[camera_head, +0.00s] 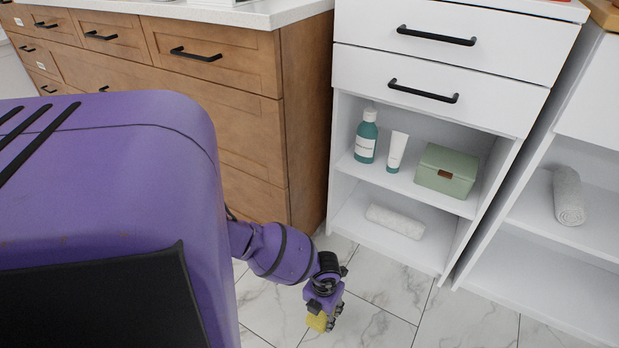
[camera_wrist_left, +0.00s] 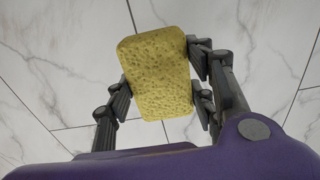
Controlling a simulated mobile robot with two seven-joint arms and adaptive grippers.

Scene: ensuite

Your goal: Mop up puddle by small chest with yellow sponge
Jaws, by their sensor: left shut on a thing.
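The yellow sponge (camera_wrist_left: 157,72) is between the fingers of my left gripper (camera_wrist_left: 160,85) in the left wrist view, and the fingers are shut on its sides. In the head view the left gripper (camera_head: 325,308) points down near the tiled floor, with the sponge (camera_head: 317,322) at its tip. Whether the sponge touches the floor is unclear. The small white chest (camera_head: 435,68) with two black-handled drawers and open shelves stands just beyond the gripper. I cannot make out a puddle on the pale tiles. My right gripper is not in view.
A wooden cabinet (camera_head: 220,100) stands left of the chest. The shelves hold a teal bottle (camera_head: 366,138), a white tube (camera_head: 396,152), a green box (camera_head: 447,171) and a rolled towel (camera_head: 395,221). Another white shelf unit (camera_head: 540,260) stands at right. Marble floor (camera_head: 440,310) in front is clear.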

